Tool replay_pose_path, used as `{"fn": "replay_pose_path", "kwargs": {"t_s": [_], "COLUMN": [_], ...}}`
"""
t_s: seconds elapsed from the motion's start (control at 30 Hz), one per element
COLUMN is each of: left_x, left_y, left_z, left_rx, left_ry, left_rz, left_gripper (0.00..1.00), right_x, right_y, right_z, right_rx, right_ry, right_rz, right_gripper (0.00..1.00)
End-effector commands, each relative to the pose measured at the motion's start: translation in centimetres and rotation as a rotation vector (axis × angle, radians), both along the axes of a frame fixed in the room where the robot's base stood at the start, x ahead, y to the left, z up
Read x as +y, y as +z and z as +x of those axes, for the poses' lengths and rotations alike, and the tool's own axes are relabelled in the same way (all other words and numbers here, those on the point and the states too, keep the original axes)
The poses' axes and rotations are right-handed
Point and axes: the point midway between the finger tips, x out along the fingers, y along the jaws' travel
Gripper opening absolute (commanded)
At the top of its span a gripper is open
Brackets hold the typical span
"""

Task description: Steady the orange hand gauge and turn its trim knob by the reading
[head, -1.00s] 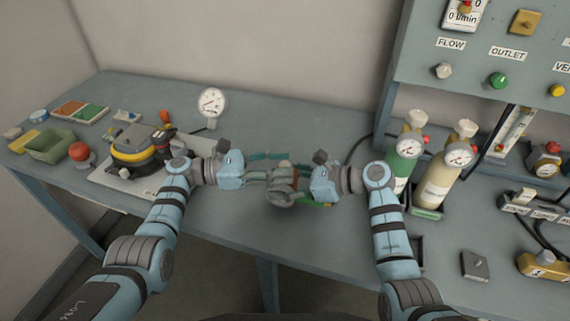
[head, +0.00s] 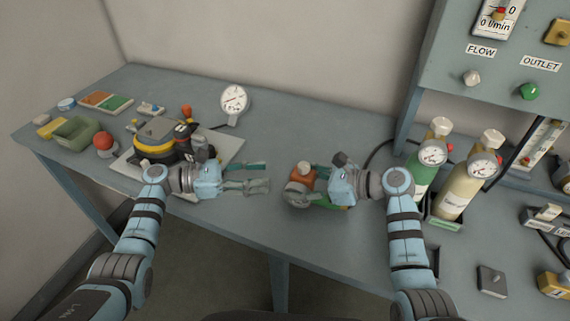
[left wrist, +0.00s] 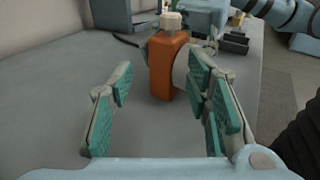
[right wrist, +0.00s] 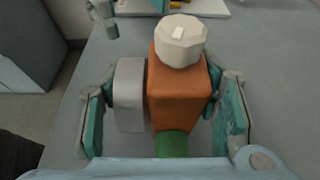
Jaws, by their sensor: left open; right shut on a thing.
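The orange hand gauge (head: 302,180) is in my right gripper (head: 314,187), above the front middle of the bench. In the right wrist view its orange body (right wrist: 178,98) sits between the fingers. The cream trim knob (right wrist: 180,42) is on top, a grey round housing (right wrist: 130,95) on the side, and a green handle (right wrist: 172,144) points toward my palm. The dial reading cannot be made out. My left gripper (head: 266,175) is open and empty, left of the gauge and apart from it. In the left wrist view the gauge stands beyond its spread fingers.
A black-and-yellow device (head: 160,140) on a pale board (head: 226,152) stands behind my left gripper, with a white dial gauge (head: 235,99) nearby. Green (head: 421,178) and cream (head: 458,190) cylinders stand right of my right arm. The bench behind the orange gauge is clear.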

Motion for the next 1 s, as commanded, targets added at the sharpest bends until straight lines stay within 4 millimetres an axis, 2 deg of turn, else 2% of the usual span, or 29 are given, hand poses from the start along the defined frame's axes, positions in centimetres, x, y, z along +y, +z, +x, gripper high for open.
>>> {"fn": "replay_pose_path", "kwargs": {"t_s": [0.07,0.17,0.33,0.47,0.57,0.8,1.0], "left_x": [-0.6,-1.2,-1.6,-2.0,-3.1,-8.0,-10.7], "left_y": [-1.3,-1.2,1.4,2.9,3.1,3.1,3.0], "left_z": [-0.8,-2.1,-4.9,-5.7,-4.9,-1.1,1.0], "left_rx": [0.005,-0.003,-0.034,-0.049,-0.051,-0.050,-0.052], "left_ry": [0.085,0.211,0.367,0.413,0.419,0.416,0.416], "left_rz": [0.029,0.030,-0.035,-0.072,-0.079,-0.079,-0.074], "left_gripper": [0.44,0.44,0.44,0.44,0.44,0.44,0.44], "right_x": [0.0,0.0,0.0,-0.1,0.0,0.0,0.0], "right_y": [0.0,0.0,-0.1,0.0,0.0,0.0,0.0], "right_z": [0.0,0.0,0.0,0.0,0.0,0.0,0.0], "right_rx": [0.000,0.000,0.001,0.001,0.000,0.000,0.000], "right_ry": [-0.001,-0.001,-0.001,-0.001,-0.001,-0.001,-0.001], "right_rz": [-0.001,-0.001,-0.001,-0.001,0.000,0.000,-0.001], "right_gripper": [0.11,0.11,0.11,0.11,0.11,0.11,0.11]}}
